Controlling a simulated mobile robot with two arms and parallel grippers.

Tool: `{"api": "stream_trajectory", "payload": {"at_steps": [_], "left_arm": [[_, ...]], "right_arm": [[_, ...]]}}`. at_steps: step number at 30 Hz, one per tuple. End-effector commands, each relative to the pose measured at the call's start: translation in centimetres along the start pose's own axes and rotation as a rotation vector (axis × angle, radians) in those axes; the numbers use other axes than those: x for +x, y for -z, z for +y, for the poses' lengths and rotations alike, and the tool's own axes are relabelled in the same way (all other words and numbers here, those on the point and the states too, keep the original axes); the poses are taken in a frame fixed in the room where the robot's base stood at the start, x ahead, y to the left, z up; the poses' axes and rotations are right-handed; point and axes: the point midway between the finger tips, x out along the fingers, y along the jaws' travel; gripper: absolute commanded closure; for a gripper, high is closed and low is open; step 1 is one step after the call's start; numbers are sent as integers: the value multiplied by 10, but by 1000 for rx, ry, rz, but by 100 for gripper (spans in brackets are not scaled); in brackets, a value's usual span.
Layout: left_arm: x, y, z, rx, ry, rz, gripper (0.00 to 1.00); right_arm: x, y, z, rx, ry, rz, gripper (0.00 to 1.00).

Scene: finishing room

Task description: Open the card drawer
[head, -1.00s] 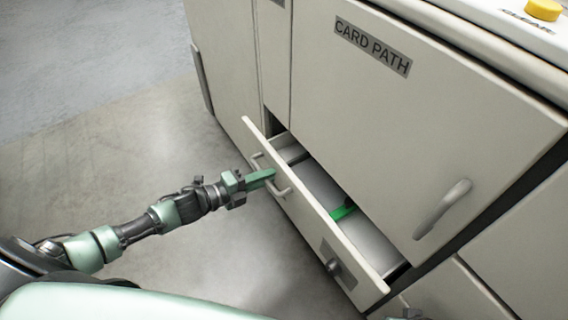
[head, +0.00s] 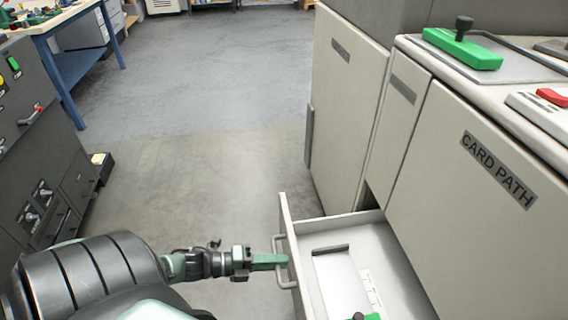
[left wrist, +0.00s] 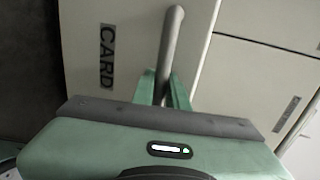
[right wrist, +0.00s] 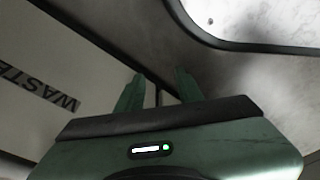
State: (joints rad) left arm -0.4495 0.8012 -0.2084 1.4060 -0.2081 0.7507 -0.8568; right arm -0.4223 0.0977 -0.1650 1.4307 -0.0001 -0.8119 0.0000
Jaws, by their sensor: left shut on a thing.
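The card drawer (head: 287,240) is a pale drawer standing well out of the cabinet, below the CARD PATH panel. Inside are a white sheet-like surface (head: 338,283), a dark strip and part of a green piece at the picture's lower edge. My left gripper (head: 283,262) is shut on the drawer's bar handle (left wrist: 172,45). In the left wrist view its green fingers (left wrist: 163,90) lie on both sides of the bar, before the front (left wrist: 85,40) lettered CARD. My right gripper (right wrist: 158,88) shows only in the right wrist view, fingers apart and nothing between them.
The CARD PATH panel (head: 490,200) rises right of the drawer, with a green block (head: 462,50) on the machine top. A dark cabinet (head: 40,150) and a blue-legged bench (head: 75,75) stand at left. Open floor (head: 210,130) lies between. A WASTE-lettered panel (right wrist: 45,85) is near my right gripper.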

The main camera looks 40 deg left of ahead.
Motion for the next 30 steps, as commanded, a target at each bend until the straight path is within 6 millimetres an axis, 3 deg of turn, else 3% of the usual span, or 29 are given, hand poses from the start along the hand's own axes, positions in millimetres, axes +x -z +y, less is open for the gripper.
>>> {"api": "stream_trajectory", "payload": {"at_steps": [8,9,11,22,30], "left_arm": [[0,1,1,-1,-2,1,100],[0,1,1,-1,-2,1,77],[0,1,1,-1,-2,1,65],[-4,0,1,-1,-2,0,65],[-48,0,1,-2,-5,0,65]], "right_arm": [[0,0,0,0,0,0,64],[0,0,0,0,0,0,64],[0,0,0,0,0,0,64],[-1,0,0,0,0,1,64],[11,-14,-2,-3,3,-12,64]]}}
